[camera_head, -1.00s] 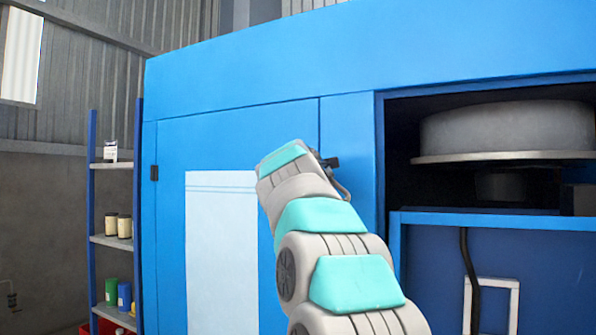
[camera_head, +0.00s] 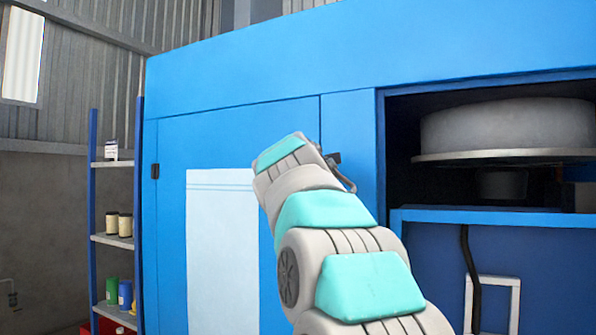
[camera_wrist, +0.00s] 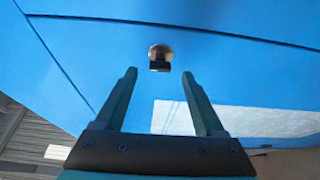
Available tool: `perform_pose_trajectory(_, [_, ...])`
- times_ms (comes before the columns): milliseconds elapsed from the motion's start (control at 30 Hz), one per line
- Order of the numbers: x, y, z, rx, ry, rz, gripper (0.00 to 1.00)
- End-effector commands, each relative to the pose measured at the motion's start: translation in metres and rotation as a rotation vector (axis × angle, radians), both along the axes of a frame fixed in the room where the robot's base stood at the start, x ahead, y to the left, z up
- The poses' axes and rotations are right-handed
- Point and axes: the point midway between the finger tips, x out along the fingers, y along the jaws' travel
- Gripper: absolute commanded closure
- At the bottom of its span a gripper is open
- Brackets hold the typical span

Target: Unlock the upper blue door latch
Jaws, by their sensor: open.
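The upper latch (camera_wrist: 160,57) is a small round metal piece with a dark lower part on the blue door. In the wrist view it sits beyond my fingertips, roughly midway between them. My gripper (camera_wrist: 160,72) is open and empty, with its two dark green fingers apart and pointing toward the latch without visible contact. In the head view the blue door (camera_head: 225,140) fills the left of the cabinet.
A white panel (camera_head: 222,250) is on the door, and a dark hinge (camera_head: 155,171) is at its left edge. An open bay with a grey round drum (camera_head: 505,130) is on the right. A blue shelf rack (camera_head: 112,164) with cans stands at the left.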

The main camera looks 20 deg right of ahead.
Motion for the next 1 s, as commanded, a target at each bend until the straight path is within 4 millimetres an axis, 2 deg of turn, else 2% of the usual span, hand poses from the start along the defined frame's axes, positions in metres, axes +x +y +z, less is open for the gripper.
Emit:
perform_pose_trajectory(200, [-0.027, 0.016, -0.001, -0.003, 0.001, 0.001, 0.29])
perform_pose_trajectory(333, [-0.038, 0.022, 0.0, 0.0, -0.001, 0.0, 0.29])
perform_pose_trajectory(867, [-0.04, 0.024, -0.001, 0.0, 0.001, 0.001, 0.29])
perform_pose_trajectory(933, [-0.04, 0.024, -0.005, 0.01, 0.007, 0.002, 0.29])
perform_pose_trajectory(1000, [-0.041, 0.026, -0.019, 0.045, 0.029, 0.002, 0.29])
